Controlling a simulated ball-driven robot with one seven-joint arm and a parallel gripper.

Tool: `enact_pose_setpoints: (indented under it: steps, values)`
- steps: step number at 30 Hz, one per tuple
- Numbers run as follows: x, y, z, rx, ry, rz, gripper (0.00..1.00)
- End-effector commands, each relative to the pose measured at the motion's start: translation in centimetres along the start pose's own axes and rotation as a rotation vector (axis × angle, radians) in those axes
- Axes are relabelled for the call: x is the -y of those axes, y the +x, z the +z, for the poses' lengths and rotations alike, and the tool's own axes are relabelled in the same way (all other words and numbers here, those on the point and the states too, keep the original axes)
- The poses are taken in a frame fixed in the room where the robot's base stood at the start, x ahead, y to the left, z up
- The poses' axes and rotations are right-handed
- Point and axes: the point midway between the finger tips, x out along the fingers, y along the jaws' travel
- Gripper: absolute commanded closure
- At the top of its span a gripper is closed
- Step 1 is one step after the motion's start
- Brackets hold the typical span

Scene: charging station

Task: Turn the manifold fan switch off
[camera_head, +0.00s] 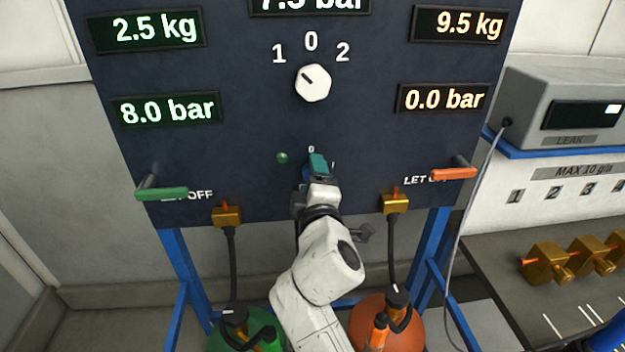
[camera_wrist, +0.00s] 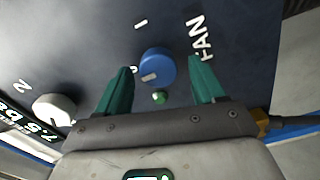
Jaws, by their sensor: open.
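The fan switch is a round blue knob (camera_wrist: 157,64) on the dark panel, beside the word FAN, in the wrist view. Its white mark sits at the lower left of its face and points roughly left, toward the partly hidden 0 rather than the I. My gripper (camera_wrist: 161,68) is open, with one teal finger on each side of the knob and gaps showing between. In the head view my gripper (camera_head: 318,163) is at the lower middle of the panel and hides the knob. A small green lamp (camera_wrist: 158,97) is beside the knob; it also shows in the head view (camera_head: 282,157).
A white selector knob (camera_head: 313,83) is higher on the panel (camera_head: 255,110). A green lever (camera_head: 163,193) and an orange lever (camera_head: 453,173) stick out at the sides. Brass fittings with hoses, such as the left one (camera_head: 227,215), hang below, above green and orange cylinders.

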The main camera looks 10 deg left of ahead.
Motion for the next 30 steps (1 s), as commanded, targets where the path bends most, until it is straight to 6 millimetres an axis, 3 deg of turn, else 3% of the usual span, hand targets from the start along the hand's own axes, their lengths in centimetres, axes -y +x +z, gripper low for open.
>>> enact_pose_setpoints:
  steps: [8,21,30]
  values:
    - [0.0,-0.9,0.1,0.0,0.002,0.001,0.31]
    - [0.2,-8.3,0.0,0.0,0.002,-0.001,0.31]
    - [0.1,-10.8,0.0,0.0,0.0,-0.001,0.31]
